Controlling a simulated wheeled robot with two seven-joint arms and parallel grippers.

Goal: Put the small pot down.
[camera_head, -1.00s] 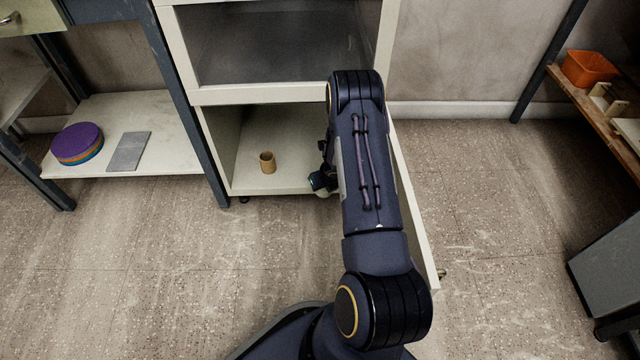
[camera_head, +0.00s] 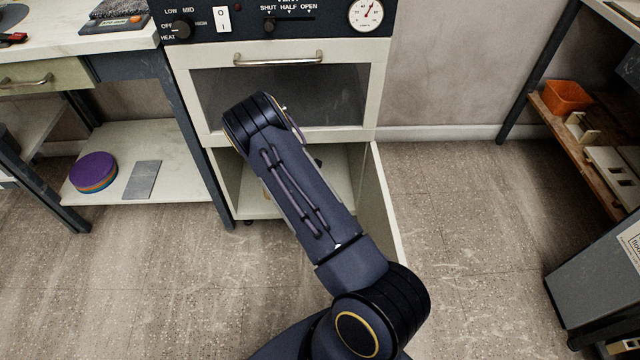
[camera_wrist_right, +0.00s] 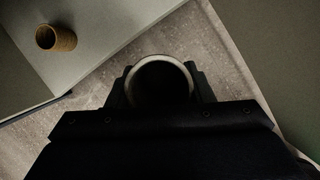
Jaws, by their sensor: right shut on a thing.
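My right gripper (camera_wrist_right: 160,86) is shut on a small round pot (camera_wrist_right: 160,59), seen mouth-up from above with a pale rim and a dark inside. In the right wrist view it hangs over the speckled floor, beside the edge of the cabinet's pale bottom board (camera_wrist_right: 110,28). A second small pot, tan and cylindrical (camera_wrist_right: 55,38), stands on that board, apart from the gripper. In the head view my right arm hides the gripper, the held pot and most of the tan pot. My left gripper is not in view.
The open lower compartment (camera_head: 340,165) sits under a glass-fronted kiln-like unit (camera_head: 290,95). Its door (camera_head: 378,205) stands open on the right, close to my arm. A left shelf holds purple-topped discs (camera_head: 93,171) and a grey slab (camera_head: 143,179). An orange bin (camera_head: 566,98) is at right.

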